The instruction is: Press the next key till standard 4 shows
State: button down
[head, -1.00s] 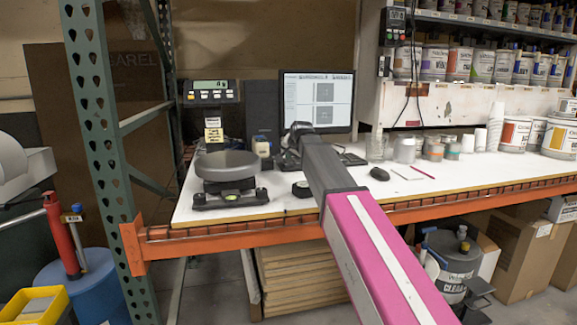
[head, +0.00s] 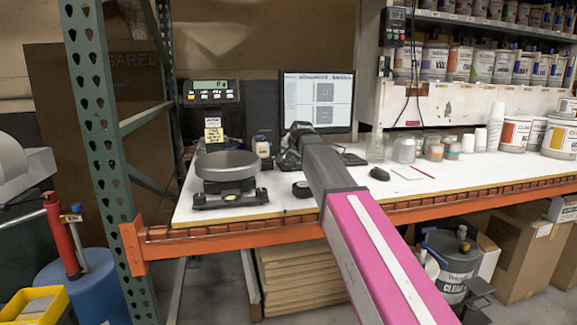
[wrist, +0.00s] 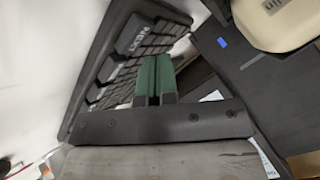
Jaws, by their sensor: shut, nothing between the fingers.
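The monitor (head: 318,100) stands at the back of the bench with a light page on its screen. The page shows dark square pictures and small text that I cannot read. The black keyboard (wrist: 112,75) fills the left of the wrist view, with a wide lettered key (wrist: 131,40) near its upper end. A bit of the keyboard (head: 352,159) shows in the head view. My gripper (wrist: 153,70) has its green fingers together over or beside the keys. I cannot tell whether they touch a key. In the head view my arm hides the fingertips.
A scale (head: 228,170) with a round pan stands at the left of the bench. A mouse (head: 379,174), pen and clear jars (head: 404,150) lie or stand to the right. Paint cans (head: 434,62) line the shelf. The orange beam (head: 240,235) edges the bench.

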aim_at(290, 164)
jog(key=shift+f, duration=0.1)
dwell(0.7)
jog(key=shift+f, duration=0.3)
jog(key=shift+f, duration=0.35)
dwell(0.9)
jog(key=shift+r, duration=0.75)
jog(key=shift+r, duration=0.15)
jog(key=shift+r, duration=2.35)
